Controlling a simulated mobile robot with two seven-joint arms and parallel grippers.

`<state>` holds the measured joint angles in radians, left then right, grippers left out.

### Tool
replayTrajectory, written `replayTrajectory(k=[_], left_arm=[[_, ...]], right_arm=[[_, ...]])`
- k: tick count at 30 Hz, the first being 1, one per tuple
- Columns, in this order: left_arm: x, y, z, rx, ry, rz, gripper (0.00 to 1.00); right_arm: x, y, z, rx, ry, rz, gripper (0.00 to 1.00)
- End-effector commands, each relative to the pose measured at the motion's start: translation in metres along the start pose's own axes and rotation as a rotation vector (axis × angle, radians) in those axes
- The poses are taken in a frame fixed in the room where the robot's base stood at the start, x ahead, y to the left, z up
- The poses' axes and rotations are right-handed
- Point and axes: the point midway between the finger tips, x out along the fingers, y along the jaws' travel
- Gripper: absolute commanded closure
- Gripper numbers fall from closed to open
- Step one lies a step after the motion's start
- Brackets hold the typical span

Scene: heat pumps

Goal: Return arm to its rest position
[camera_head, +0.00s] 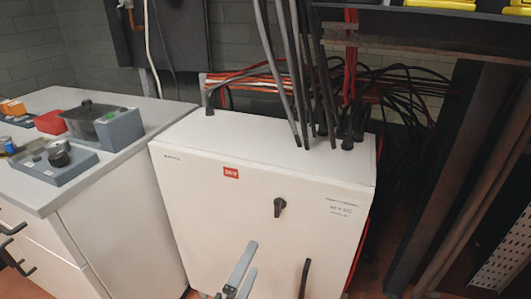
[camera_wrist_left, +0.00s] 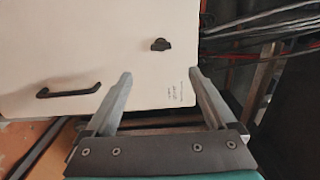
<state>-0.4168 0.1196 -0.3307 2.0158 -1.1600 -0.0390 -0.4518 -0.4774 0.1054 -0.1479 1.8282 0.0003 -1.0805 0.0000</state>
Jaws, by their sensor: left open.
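My left gripper (camera_head: 243,272) shows at the bottom middle of the head view, in front of the white cabinet (camera_head: 205,190). In the left wrist view my left gripper (camera_wrist_left: 163,95) has its two grey fingers spread apart with nothing between them. The cabinet front (camera_wrist_left: 85,40) lies beyond the fingers, with a black rotary knob (camera_wrist_left: 160,44) and a black handle (camera_wrist_left: 68,91). The knob (camera_head: 280,207) and the handle (camera_head: 305,278) also show in the head view, right of the gripper. My right gripper is not in view.
A counter (camera_head: 85,190) at left carries a grey device with a knob (camera_head: 52,165), a dark grey box (camera_head: 100,122) and a red item (camera_head: 50,122). Cables (camera_head: 290,70) rise from the cabinet top. A dark frame (camera_head: 440,170) stands at right.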

Motion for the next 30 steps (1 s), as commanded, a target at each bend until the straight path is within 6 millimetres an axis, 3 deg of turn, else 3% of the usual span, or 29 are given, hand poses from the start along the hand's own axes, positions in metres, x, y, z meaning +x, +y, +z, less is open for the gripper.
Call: replayTrajectory(k=[2, 5, 10, 14, 17, 21, 25, 30], left_arm=[[0.000, 0.010, 0.002, -0.027, -0.005, 0.028, 0.10], [-0.001, 0.042, 0.008, -0.110, -0.023, 0.109, 0.10], [-0.020, 0.128, 0.027, -0.350, -0.114, 0.327, 0.10], [-0.052, 0.193, 0.044, -0.544, -0.233, 0.492, 0.10], [-0.085, 0.237, 0.056, -0.689, -0.348, 0.606, 0.10], [-0.143, 0.290, 0.070, -0.884, -0.545, 0.749, 0.10], [-0.207, 0.327, 0.080, -1.052, -0.761, 0.854, 0.10], [-0.280, 0.353, 0.085, -1.216, -1.021, 0.930, 0.10]], right_arm=[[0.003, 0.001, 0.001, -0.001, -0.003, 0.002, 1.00], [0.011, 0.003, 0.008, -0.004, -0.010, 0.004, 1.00], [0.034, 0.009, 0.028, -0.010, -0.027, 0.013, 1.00], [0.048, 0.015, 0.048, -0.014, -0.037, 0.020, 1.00], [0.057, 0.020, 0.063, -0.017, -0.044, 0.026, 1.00], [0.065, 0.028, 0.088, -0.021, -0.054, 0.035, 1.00], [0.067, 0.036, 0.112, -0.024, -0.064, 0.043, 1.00], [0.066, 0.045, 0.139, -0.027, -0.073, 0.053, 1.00]])
